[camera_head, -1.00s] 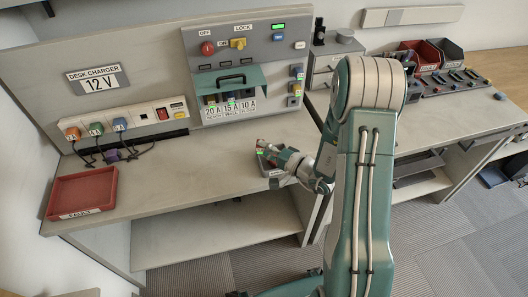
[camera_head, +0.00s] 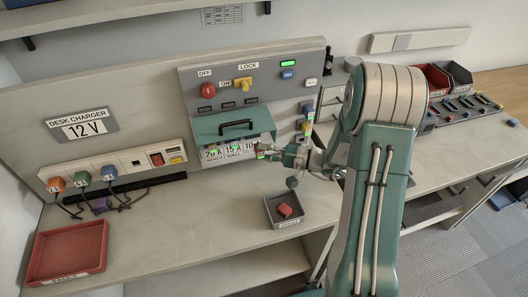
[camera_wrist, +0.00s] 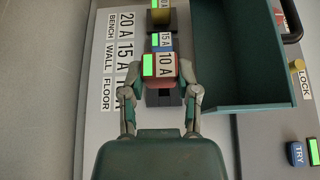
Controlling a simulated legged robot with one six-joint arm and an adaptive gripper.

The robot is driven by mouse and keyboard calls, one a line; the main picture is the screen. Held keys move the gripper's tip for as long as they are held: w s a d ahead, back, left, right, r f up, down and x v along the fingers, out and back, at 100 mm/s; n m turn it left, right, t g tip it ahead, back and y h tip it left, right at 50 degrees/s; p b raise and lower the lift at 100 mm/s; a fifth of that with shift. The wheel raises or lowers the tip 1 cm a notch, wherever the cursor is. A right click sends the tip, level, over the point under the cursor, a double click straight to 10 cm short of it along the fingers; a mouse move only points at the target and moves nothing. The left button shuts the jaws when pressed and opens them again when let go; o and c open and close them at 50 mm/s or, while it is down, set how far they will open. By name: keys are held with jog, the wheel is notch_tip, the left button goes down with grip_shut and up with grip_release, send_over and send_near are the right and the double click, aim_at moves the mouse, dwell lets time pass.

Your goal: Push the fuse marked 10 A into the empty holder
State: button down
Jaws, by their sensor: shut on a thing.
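The red fuse marked 10 A (camera_wrist: 160,72), with a green patch on its face, is held between the two fingertips of my gripper (camera_wrist: 160,90) in the wrist view. A dark holder (camera_wrist: 163,98) shows partly behind it, at the end of the row. I cannot tell whether the fuse touches the holder. A blue 15 A fuse (camera_wrist: 162,41) and a yellow fuse (camera_wrist: 162,16) sit in the row beyond it. In the head view my gripper (camera_head: 268,153) is at the right end of the fuse row, below the raised teal cover (camera_head: 235,125).
The teal cover (camera_wrist: 240,98) stands close on the right of the held fuse. A red tray (camera_head: 68,250) lies at left. The middle bench is clear.

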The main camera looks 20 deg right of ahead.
jog(key=shift+w, duration=2.4)
jog(key=shift+w, duration=0.6)
dwell(0.6)
jog(key=shift+c, duration=1.3)
grip_release()
jog(key=shift+d, duration=0.15)
jog(key=v, duration=1.2)
